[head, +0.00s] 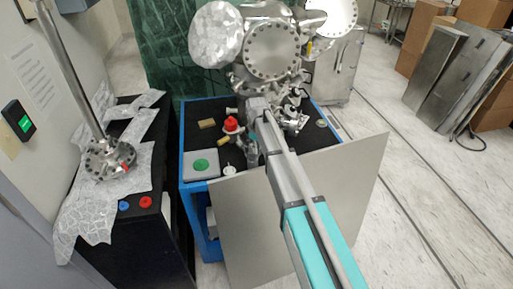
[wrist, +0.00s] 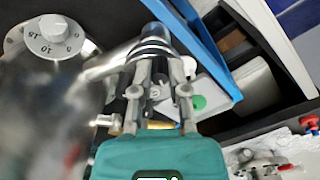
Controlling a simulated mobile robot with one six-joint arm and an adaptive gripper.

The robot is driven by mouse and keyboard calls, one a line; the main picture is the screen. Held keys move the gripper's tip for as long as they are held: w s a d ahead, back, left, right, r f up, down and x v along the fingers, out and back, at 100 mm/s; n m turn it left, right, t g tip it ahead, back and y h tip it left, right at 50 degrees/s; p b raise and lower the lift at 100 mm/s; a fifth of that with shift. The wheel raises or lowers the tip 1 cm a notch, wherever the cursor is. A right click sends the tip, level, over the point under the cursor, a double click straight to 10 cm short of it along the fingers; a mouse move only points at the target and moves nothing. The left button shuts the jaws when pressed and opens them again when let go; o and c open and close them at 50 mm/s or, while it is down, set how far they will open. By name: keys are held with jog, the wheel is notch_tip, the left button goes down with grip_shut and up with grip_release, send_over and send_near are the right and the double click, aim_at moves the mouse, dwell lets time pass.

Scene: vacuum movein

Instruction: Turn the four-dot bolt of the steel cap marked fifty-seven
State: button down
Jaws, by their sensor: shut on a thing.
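My gripper (wrist: 158,62) is shut on a banded metal piece (wrist: 152,32) at its fingertips in the wrist view. I cannot tell whether this piece is the four-dot bolt. In the head view my gripper (head: 258,108) is at the front of the steel chamber (head: 255,80), low among its fittings. The chamber carries a large round bolted flange (head: 273,50). No mark fifty-seven and no dots are readable on any cap or bolt. The fingers and arm hide part of the fittings.
A blue-edged cart (head: 184,160) carries a box with a green disc (head: 201,164) and a red-topped part (head: 231,124). A grey panel (head: 235,225) leans at its front. A numbered white dial (wrist: 54,37) is close at left. A black bench (head: 165,240) stands left.

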jog(key=shift+m, duration=2.8)
jog(key=c, duration=0.6)
grip_release()
jog(key=shift+c, duration=0.2)
jog(key=shift+n, duration=0.4)
jog(key=n, duration=0.5)
notch_tip(320, 180, up, 14)
jog(key=p, duration=1.3)
jog(key=shift+p, duration=0.4)
